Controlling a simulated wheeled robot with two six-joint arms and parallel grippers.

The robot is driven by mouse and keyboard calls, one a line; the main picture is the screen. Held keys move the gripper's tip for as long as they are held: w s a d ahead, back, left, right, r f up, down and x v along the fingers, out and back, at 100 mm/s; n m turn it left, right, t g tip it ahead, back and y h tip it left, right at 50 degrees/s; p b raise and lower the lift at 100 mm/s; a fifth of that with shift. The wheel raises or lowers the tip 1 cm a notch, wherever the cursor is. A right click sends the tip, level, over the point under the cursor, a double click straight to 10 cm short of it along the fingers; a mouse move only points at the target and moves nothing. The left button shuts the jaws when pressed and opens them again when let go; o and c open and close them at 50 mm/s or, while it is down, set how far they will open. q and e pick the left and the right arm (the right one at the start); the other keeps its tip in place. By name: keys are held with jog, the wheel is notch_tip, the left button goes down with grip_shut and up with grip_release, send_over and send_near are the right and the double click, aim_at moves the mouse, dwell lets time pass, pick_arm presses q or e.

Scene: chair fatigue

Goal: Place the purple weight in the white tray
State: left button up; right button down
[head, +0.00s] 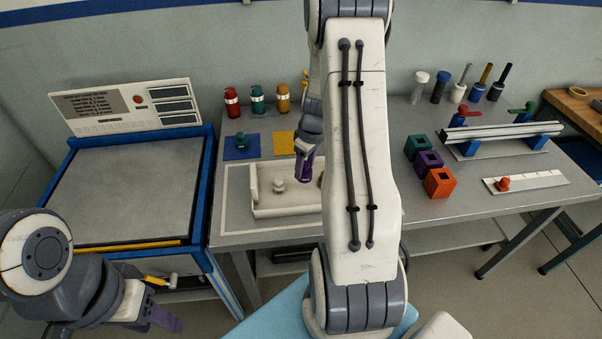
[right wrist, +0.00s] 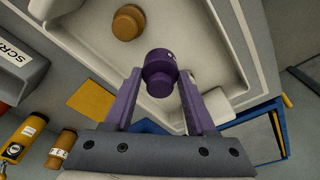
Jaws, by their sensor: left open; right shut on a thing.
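The purple weight (right wrist: 160,76) is held between the purple fingers of my right gripper (right wrist: 158,92) in the right wrist view. In the head view my right gripper (head: 303,172) points down over the white tray (head: 285,212); I cannot make out the weight there. The tray also fills much of the right wrist view (right wrist: 212,40). A pale weight (head: 278,185) and a brown weight (right wrist: 128,18) are in the tray. My arm hides the tray's right part in the head view. My left gripper (head: 160,318) is open and empty at the lower left.
Red, green and yellow bottles (head: 257,98) stand behind the tray near blue (head: 236,153) and yellow (head: 284,143) pads. Green, purple and orange blocks (head: 439,182) and a rail (head: 500,133) are at the right. A blue-framed machine (head: 135,190) stands left.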

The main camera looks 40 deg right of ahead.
aim_at(307, 166)
jog(key=shift+w+a+f, duration=0.2)
jog(key=shift+w, duration=0.15)
jog(key=shift+f, duration=2.05)
jog(key=shift+f, duration=0.2)
jog(key=shift+c, duration=1.1)
grip_release()
jog(key=r, duration=0.4)
jog(key=s+r, duration=0.1)
jog(key=r, duration=0.7)
jog(key=shift+s+d+r, duration=0.1)
jog(key=shift+s+r, duration=0.05)
jog(key=shift+s, duration=0.2)
